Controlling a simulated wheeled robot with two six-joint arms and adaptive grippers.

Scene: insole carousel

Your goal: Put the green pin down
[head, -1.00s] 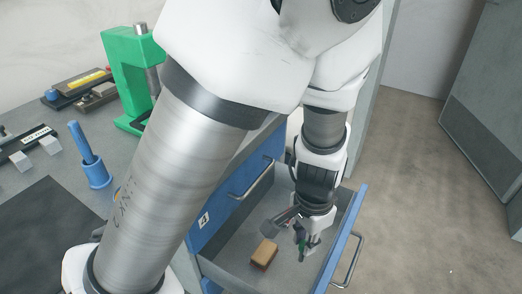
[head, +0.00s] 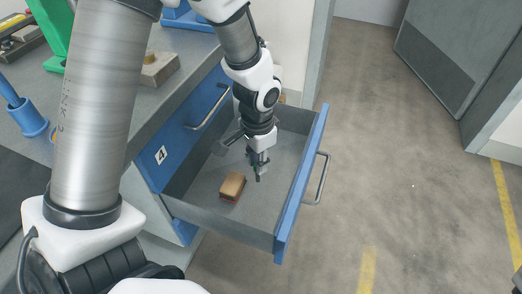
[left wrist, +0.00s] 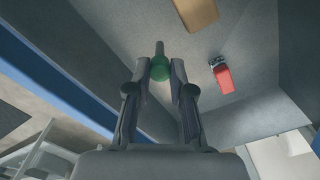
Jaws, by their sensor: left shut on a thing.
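My left gripper (head: 258,176) reaches down into the open drawer (head: 291,190). In the left wrist view it also shows (left wrist: 158,82), its two fingers shut on the green pin (left wrist: 160,68). The pin has a round green body and a thin greyish tip that points away from the fingers. In the head view the pin is too small and dark to make out clearly. I cannot tell whether its tip touches the drawer floor. My right gripper is not in view.
A tan and brown block (head: 232,186) lies on the drawer floor beside the gripper; it shows in the left wrist view (left wrist: 196,12). A red piece (left wrist: 222,78) lies in the drawer too. Drawer walls stand close around. A blue holder (head: 31,122) stands on the bench.

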